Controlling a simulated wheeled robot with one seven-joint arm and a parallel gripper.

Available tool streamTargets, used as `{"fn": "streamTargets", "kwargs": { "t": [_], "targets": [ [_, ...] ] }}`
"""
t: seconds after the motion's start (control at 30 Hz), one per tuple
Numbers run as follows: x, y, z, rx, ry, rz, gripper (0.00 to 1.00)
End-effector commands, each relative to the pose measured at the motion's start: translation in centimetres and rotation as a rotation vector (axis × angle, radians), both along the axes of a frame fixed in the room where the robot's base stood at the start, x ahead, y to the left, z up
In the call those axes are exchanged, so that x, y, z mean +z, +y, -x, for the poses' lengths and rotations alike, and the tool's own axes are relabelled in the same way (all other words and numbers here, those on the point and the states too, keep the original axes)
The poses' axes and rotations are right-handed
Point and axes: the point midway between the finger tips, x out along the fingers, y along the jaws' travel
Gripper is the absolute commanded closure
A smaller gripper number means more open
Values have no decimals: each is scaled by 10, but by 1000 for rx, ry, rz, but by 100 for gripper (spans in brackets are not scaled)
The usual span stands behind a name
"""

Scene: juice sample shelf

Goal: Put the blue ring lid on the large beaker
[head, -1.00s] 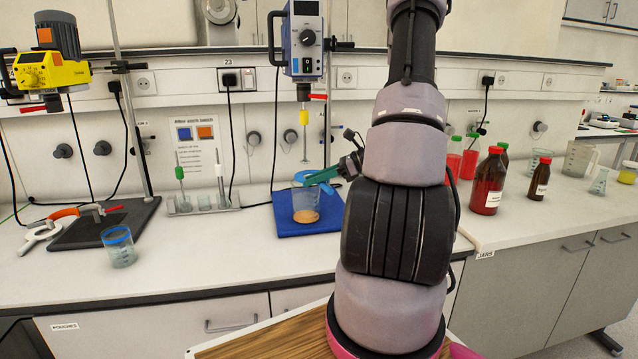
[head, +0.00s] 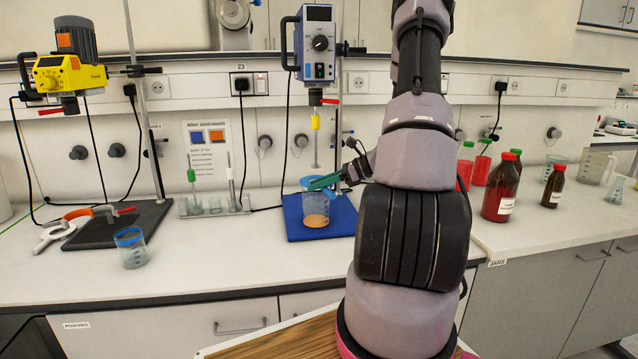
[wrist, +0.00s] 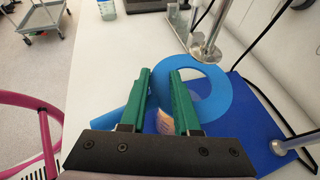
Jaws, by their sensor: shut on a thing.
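The large beaker (head: 328,216), clear with orange contents, stands upright on a blue mat. The blue ring lid (head: 304,181) is above its mouth in the head view. My gripper (head: 318,184), with green fingers, is shut on the lid; it also shows in the wrist view (wrist: 162,75). In that view the lid (wrist: 228,108) spreads to the right of the fingers, and a flat blue part reaches out to their left. Orange contents show between the fingers, below the lid. I cannot tell whether the lid touches the beaker rim.
A stirrer (head: 315,45) hangs its shaft behind the lid, close to it. The blue mat (head: 297,228) lies under the beaker. A smaller blue-rimmed beaker (head: 131,254) stands at left.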

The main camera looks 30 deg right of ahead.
Motion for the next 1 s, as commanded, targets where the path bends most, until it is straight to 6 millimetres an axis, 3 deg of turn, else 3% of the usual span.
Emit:
{"fn": "streamTargets", "kwargs": {
  "t": [1.0],
  "targets": [
    [-8,0,0,0,0,0,100]
  ]
}}
